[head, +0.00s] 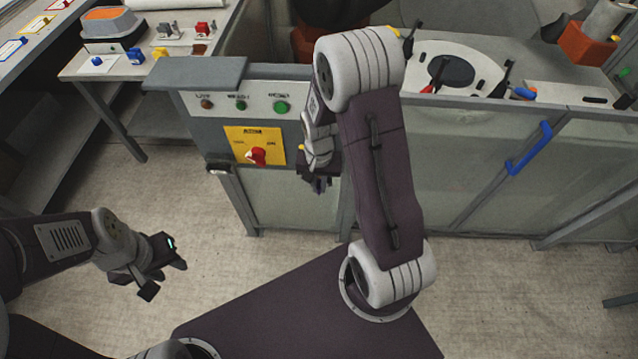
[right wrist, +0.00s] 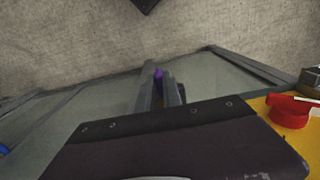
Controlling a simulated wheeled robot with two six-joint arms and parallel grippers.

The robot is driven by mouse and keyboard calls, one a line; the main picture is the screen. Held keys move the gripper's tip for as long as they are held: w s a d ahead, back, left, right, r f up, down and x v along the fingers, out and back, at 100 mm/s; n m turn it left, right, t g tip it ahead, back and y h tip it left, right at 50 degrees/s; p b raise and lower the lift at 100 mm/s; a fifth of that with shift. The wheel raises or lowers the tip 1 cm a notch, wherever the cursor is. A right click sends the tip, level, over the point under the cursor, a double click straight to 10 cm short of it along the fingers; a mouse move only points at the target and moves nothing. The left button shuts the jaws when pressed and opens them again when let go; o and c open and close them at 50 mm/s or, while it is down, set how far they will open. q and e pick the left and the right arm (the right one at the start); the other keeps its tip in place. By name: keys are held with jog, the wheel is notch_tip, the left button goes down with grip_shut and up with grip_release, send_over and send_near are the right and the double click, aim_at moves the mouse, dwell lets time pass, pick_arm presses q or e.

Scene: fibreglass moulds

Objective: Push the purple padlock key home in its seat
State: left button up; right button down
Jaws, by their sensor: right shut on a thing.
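The purple padlock key shows as a small purple piece (right wrist: 158,74) between the fingertips of my right gripper (right wrist: 161,88) in the right wrist view. In the head view my right gripper (head: 318,182) hangs in front of the grey control cabinet, right of its yellow switch plate, with a hint of purple at its tips. It is shut on the key; the fingers hide most of it. I cannot make out the key's seat in either view. My left gripper (head: 165,275) is open and empty above the floor at lower left.
The yellow plate (head: 240,140) carries a red rotary switch (head: 257,156), also close at right in the right wrist view (right wrist: 290,112). A shelf (head: 200,72) juts out above the panel buttons. A blue handle (head: 530,148) is on the clear guard.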

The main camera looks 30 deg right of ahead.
aim_at(319, 180)
jog(key=shift+p, duration=0.35)
dwell(0.8)
jog(key=shift+w+d, duration=0.4)
jog(key=shift+w, duration=0.3)
dwell(0.4)
jog(key=c, duration=1.4)
grip_release()
jog(key=shift+c, duration=0.2)
notch_tip(319, 180, up, 9)
jog(key=shift+r+p, duration=0.1)
jog(key=shift+p, duration=0.55)
